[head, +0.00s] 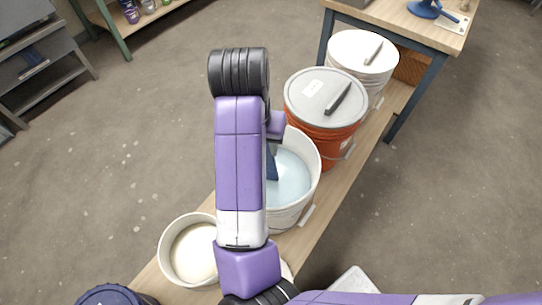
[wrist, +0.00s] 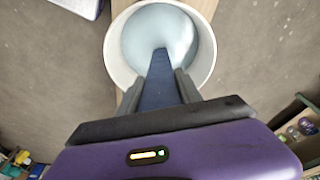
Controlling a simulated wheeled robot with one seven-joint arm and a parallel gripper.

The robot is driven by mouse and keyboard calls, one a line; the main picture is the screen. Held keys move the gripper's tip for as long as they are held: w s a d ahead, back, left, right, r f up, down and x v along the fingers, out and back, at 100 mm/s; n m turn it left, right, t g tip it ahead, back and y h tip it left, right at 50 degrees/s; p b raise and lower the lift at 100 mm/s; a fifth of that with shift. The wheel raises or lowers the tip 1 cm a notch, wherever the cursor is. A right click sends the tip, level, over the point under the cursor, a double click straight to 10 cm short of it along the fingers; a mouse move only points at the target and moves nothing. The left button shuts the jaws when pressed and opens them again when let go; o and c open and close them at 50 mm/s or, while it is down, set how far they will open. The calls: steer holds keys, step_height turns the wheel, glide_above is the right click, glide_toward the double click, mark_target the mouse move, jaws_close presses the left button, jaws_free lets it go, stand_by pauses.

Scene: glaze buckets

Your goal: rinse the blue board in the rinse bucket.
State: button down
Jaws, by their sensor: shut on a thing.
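The blue board (wrist: 159,82) is held between the two dark fingers of my gripper (wrist: 158,84). In the head view the board (head: 271,164) shows as a narrow dark blue strip beside my arm, which hides much of it. The rinse bucket (head: 291,217) is white and holds pale blue water (head: 295,178). The bucket's rim (wrist: 210,50) surrounds the board's far end in the wrist view. The board points down into the bucket, its lower end at or just above the water; I cannot tell if it is wet. My fingers are mostly hidden in the head view.
The buckets stand in a row on a wooden plank (head: 336,186). A cream-filled bucket (head: 168,261) is nearer, a lidded orange bucket (head: 330,134) and lidded white bucket (head: 352,48) farther. A dark blue lid (head: 112,296) is at bottom left. A table (head: 398,16) stands at the back right.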

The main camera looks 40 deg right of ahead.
steer(key=p+v, duration=1.2)
steer(key=v, duration=0.9)
stand_by(0.4)
steer(key=shift+w, duration=0.1)
stand_by(0.4)
